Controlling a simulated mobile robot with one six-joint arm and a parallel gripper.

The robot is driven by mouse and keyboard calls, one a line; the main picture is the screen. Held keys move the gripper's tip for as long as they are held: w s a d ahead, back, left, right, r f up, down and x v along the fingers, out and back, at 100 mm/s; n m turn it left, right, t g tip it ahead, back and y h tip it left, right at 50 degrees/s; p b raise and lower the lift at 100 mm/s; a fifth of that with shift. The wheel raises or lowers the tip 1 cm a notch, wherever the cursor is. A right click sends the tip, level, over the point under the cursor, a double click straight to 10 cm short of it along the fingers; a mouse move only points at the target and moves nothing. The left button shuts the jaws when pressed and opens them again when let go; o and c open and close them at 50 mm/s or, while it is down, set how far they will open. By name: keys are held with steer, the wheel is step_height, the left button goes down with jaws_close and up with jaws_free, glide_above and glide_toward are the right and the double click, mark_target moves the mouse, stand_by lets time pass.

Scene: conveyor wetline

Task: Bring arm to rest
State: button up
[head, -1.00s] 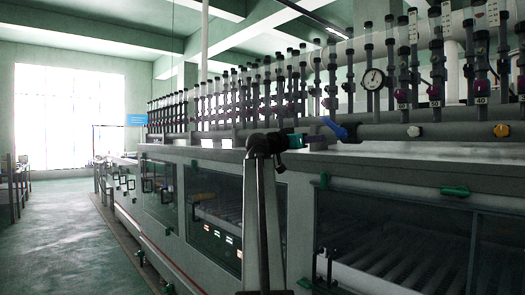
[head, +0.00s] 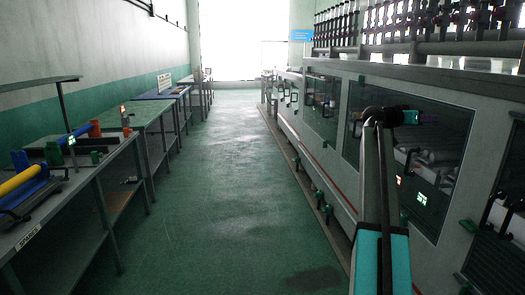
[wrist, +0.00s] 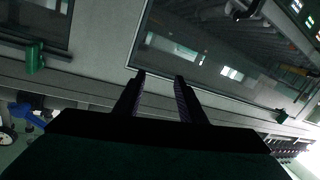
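My arm rises at the right of the head view, in front of the wet line's panels. My gripper (head: 428,118) is at its end, pointing right toward a dark window, small and dim there. In the wrist view my gripper (wrist: 160,76) shows two dark fingers standing apart with nothing between them. Beyond the fingertips are the grey machine wall and a dark window (wrist: 215,60). I cannot tell how close the fingertips are to the wall.
The conveyor wet line (head: 340,75) runs along the right, with tubes on top. Benches (head: 75,190) with coloured tools stand along the left wall. The green floor aisle (head: 220,180) between them is clear up to the bright far window. A green handle (wrist: 35,57) juts from the machine.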

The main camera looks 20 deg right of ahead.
steer(key=w+a+f+n+t+y, duration=0.1)
steer(key=w+a+f, duration=0.4)
steer(key=f, duration=0.6)
steer(key=w+a+f+n+t+y, duration=0.15)
steer(key=w+a+f, duration=0.3)
steer(key=f, duration=0.65)
steer(key=w+a+f+n+y, duration=0.15)
steer(key=w+a+f, duration=0.4)
steer(key=f, duration=0.55)
steer(key=s+a+f+n+y, duration=0.2)
steer(key=a+f, duration=0.9)
steer(key=f, duration=0.4)
steer(key=s+a+f+n+y, duration=0.2)
steer(key=a+f, duration=0.9)
steer(key=f, duration=0.4)
steer(key=s+a+f+n+g+y, duration=0.3)
steer(key=s+a+f+n, duration=0.1)
steer(key=s+a+f, duration=1.6)
steer(key=s+a+f+n+g+y, duration=0.1)
steer(key=s+a+f+g+y, duration=0.1)
steer(key=s+a, duration=0.5)
steer(key=s+a+f+n+g+y, duration=0.2)
steer(key=s+a, duration=0.6)
steer(key=s, duration=0.8)
steer(key=shift+s+f+y, duration=0.3)
steer(key=shift+f+y, duration=0.45)
steer(key=shift+y, duration=0.25)
